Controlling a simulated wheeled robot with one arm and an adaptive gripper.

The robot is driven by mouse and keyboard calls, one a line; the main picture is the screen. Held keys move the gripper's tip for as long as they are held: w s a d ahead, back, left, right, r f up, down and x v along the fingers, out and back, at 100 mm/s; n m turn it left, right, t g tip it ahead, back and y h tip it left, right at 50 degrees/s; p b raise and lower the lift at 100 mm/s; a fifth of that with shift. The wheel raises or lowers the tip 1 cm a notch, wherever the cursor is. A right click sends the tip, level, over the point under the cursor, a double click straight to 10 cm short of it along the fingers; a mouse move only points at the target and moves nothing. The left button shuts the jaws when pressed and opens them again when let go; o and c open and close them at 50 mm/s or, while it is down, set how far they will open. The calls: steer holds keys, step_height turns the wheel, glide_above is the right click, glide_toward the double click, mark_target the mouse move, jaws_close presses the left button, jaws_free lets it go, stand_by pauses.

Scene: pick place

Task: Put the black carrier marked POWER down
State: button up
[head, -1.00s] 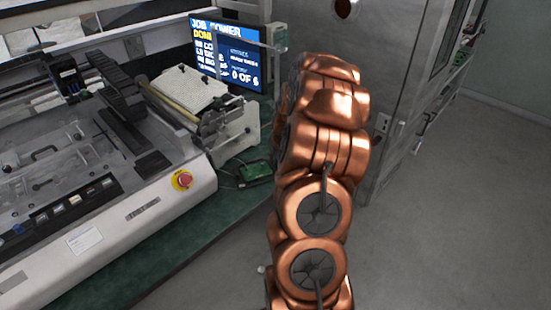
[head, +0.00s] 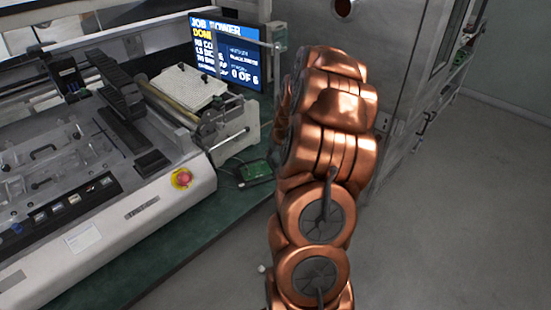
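My copper-coloured arm rises through the middle of the head view and hides what lies behind it. My gripper is not visible; the arm's far end is turned away from the camera. I cannot make out a black carrier marked POWER anywhere. A screen (head: 235,55) at the back reads "JOB POWER" at its top, with "DONE" cut short below and "0 OF 6" at lower right.
A large grey bench machine (head: 105,210) with a red stop button (head: 181,178) fills the left. A grey metal cabinet (head: 400,60) stands behind my arm. The floor (head: 470,210) at right is clear.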

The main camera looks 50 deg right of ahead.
steer(key=b+v, duration=0.1)
steer(key=v, duration=0.8)
steer(key=shift+s+r+b, duration=0.2)
steer(key=shift+r+b, duration=0.1)
steer(key=shift+r, duration=0.05)
steer(key=s+a+r+n+g+y, duration=0.1)
steer(key=s+a+r+n, duration=0.1)
steer(key=a, duration=1)
steer(key=s+a+r+n+g+y, duration=0.1)
steer(key=s+a, duration=0.1)
steer(key=a, duration=1)
steer(key=s+a+n+g, duration=0.1)
steer(key=s+a+g, duration=0.1)
steer(key=s+a, duration=0.5)
steer(key=s+a+g, duration=0.2)
steer(key=s+a, duration=0.5)
steer(key=s, duration=0.7)
steer(key=shift+s+a+f+n, duration=0.2)
steer(key=shift+s+n, duration=0.1)
steer(key=shift+n, duration=0.1)
step_height(320, 180, up, 5)
steer(key=p, duration=0.5)
